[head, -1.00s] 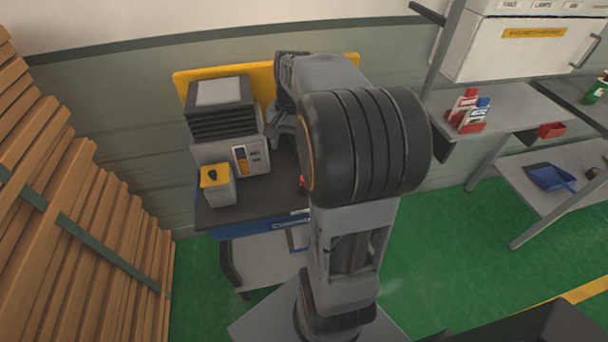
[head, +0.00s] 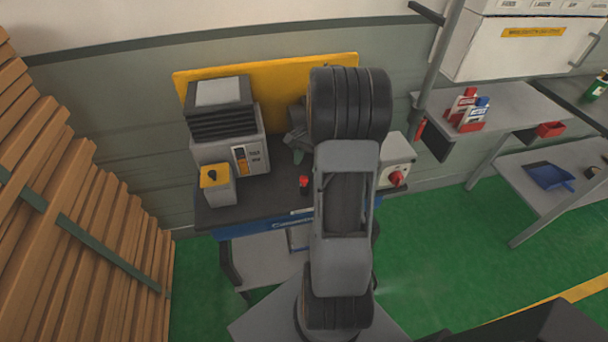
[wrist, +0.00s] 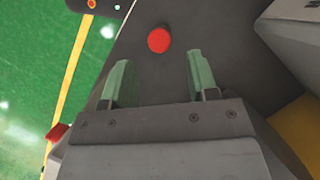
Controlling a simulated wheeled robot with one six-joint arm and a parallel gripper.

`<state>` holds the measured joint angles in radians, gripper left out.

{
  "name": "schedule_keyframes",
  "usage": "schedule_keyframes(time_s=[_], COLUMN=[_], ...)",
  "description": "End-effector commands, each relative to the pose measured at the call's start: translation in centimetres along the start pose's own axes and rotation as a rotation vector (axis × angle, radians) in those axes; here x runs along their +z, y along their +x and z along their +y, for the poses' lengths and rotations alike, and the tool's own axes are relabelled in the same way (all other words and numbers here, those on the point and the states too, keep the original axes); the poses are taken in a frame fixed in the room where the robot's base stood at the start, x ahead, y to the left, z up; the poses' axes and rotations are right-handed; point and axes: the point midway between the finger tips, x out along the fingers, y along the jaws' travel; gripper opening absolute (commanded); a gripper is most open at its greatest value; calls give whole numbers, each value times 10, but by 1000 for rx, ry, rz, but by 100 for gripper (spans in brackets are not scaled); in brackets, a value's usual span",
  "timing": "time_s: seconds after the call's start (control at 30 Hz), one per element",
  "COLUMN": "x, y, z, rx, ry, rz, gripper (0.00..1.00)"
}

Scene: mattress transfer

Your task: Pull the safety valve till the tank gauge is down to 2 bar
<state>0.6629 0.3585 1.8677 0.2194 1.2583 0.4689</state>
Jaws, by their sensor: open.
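A small black post with a red cap (head: 304,181) stands upright on the dark bench top. In the wrist view the red cap (wrist: 158,39) lies beyond and roughly between my fingertips, apart from them. I cannot tell whether it is the safety valve. My gripper (wrist: 156,76) is open and empty, with pale green fingers. In the head view my gripper (head: 298,156) is over the bench behind the red cap, partly hidden by my arm. No tank or pressure gauge can be made out.
On the bench (head: 245,215) stand a grey vented machine (head: 220,110) and a yellow-topped box (head: 216,185) at left. A grey box (head: 396,155) with a red knob is at right. A yellow panel (head: 265,80) stands behind. Stacked planks (head: 80,220) are far left, shelves (head: 510,105) right.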

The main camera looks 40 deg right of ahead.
Motion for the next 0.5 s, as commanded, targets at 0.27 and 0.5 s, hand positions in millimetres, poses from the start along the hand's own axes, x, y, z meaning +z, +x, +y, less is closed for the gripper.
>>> schedule_keyframes(time_s=[0.27,0.5], x=[0,0], y=[36,47], z=[0,0], rx=[0,0], ry=[-1,0], rz=[-1,0], gripper=[54,54])
